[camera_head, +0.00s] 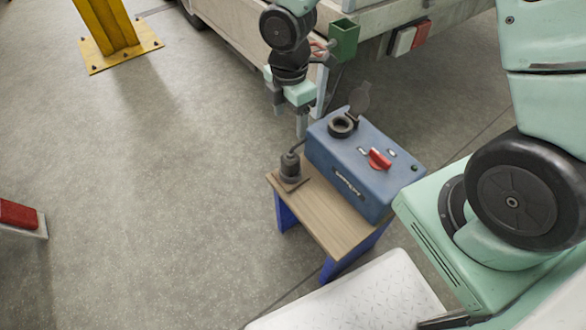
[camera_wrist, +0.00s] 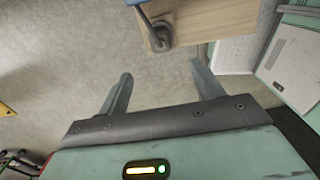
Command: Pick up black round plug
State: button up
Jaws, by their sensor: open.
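The black round plug (camera_head: 290,165) stands upright on a small dark square base at the left end of the wooden bench top (camera_head: 325,212), beside the blue box. A dark cable runs from its top. In the wrist view the plug (camera_wrist: 160,36) shows at the top, beyond the fingers, at the wooden edge. My gripper (camera_head: 310,124) is above and behind the plug in the head view, apart from it. In the wrist view my gripper (camera_wrist: 161,69) has its two fingers spread, with only floor between them.
The blue box (camera_head: 360,160) has a red switch (camera_head: 379,158) and a round black socket (camera_head: 342,126) with its lid raised. A trailer frame (camera_head: 375,20) with a green bracket (camera_head: 343,40) lies behind. A yellow post (camera_head: 108,30) stands back left.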

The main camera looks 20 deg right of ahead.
aim_at(290, 155)
notch_tip(290, 155, down, 17)
jog(key=b, duration=0.7)
jog(key=shift+r, duration=0.1)
jog(key=shift+c, duration=0.3)
jog(key=c, duration=0.7)
